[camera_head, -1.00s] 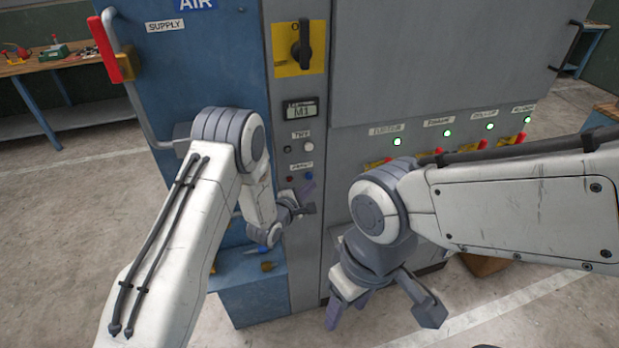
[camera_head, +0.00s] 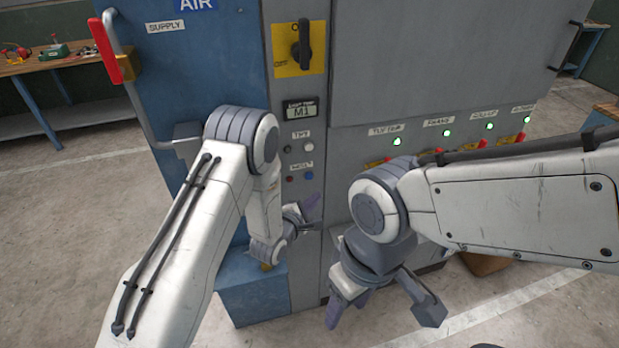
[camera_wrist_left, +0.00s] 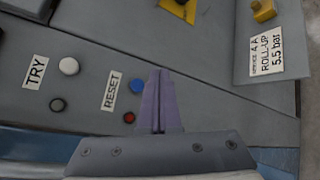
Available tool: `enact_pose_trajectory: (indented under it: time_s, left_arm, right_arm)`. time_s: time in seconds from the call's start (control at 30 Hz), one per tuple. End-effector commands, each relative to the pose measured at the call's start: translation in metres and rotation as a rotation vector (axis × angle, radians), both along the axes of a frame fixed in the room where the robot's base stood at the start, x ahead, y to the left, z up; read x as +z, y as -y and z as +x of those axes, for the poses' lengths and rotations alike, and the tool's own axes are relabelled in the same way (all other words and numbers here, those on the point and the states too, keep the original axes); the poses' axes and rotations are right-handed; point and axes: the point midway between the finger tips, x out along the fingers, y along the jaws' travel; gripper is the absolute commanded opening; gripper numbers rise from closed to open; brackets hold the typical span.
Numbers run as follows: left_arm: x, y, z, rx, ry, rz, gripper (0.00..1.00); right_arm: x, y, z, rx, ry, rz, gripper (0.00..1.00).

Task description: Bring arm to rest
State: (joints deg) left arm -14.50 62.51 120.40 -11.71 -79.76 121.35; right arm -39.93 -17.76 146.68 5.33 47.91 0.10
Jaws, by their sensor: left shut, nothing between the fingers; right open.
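My left gripper (camera_head: 309,208) is in front of the grey control panel (camera_head: 301,248), just below its buttons. Its fingers (camera_wrist_left: 158,100) are shut with nothing between them in the left wrist view. They are close to a blue button (camera_wrist_left: 137,86) and a red button (camera_wrist_left: 129,117) beside the RESET label (camera_wrist_left: 111,91). I cannot tell whether the fingertips touch the panel. My right gripper (camera_head: 382,312) is open and empty, hanging lower, in front of the cabinet's lower right part.
A red-handled supply lever (camera_head: 104,50) is on the blue cabinet (camera_head: 205,75) at left. A rotary switch (camera_head: 301,46) and a display reading M1 (camera_head: 300,110) are above the buttons. Green lamps (camera_head: 397,142) are lit at right. A workbench (camera_head: 60,62) stands back left. The floor at left is clear.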

Motion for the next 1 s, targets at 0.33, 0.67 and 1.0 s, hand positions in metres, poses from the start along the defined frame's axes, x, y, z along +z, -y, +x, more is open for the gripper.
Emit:
enact_pose_trajectory:
  time_s: [0.33,0.67,1.0]
  left_arm:
    - [0.000,0.000,0.000,0.000,0.000,0.000,0.00]
    - [0.020,0.015,-0.003,-0.068,-0.005,0.217,0.00]
    - [0.086,0.036,-0.097,-0.546,-0.054,1.039,0.00]
  right_arm:
    - [0.000,0.000,0.000,0.000,0.000,0.000,0.55]
    - [-0.001,0.000,0.000,0.000,0.000,0.000,0.55]
    - [-0.005,0.000,0.000,0.001,0.000,0.000,0.55]
